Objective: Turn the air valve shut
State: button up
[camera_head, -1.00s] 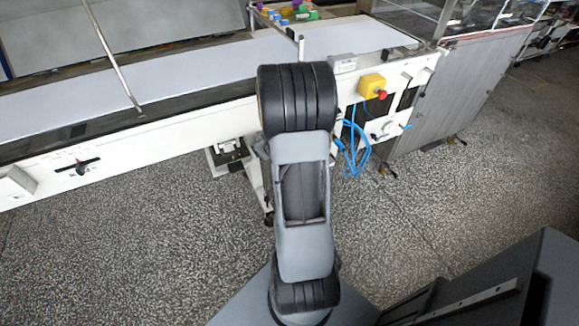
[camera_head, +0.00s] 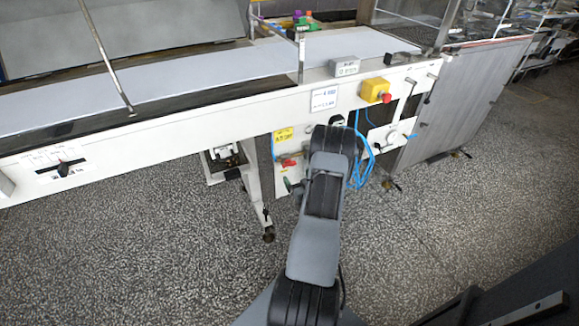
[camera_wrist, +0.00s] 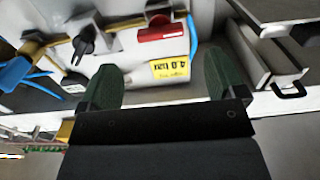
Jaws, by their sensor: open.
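A red handle (camera_wrist: 163,33), which looks like the air valve's lever, lies next to brass fittings (camera_wrist: 158,12) on the white machine panel in the wrist view. It also shows small and red in the head view (camera_head: 289,162), below a yellow label (camera_head: 284,134). My gripper (camera_wrist: 160,80) has its two dark green fingers spread wide, with nothing between them. The red handle lies beyond the fingertips, apart from them. The yellow label (camera_wrist: 170,68) shows between the fingers. In the head view my arm covers part of the panel, and the gripper is mostly hidden.
A black knob (camera_wrist: 83,42) and a blue hose (camera_wrist: 14,72) lie left of the handle in the wrist view. Blue hoses (camera_head: 360,165) hang right of my arm. A yellow box with a red button (camera_head: 376,90) sits above. The speckled floor (camera_head: 150,255) is clear at left.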

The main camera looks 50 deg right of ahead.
aim_at(290, 166)
jog(key=x, duration=0.8)
jog(key=c, duration=0.9)
jog(key=shift+b, duration=0.3)
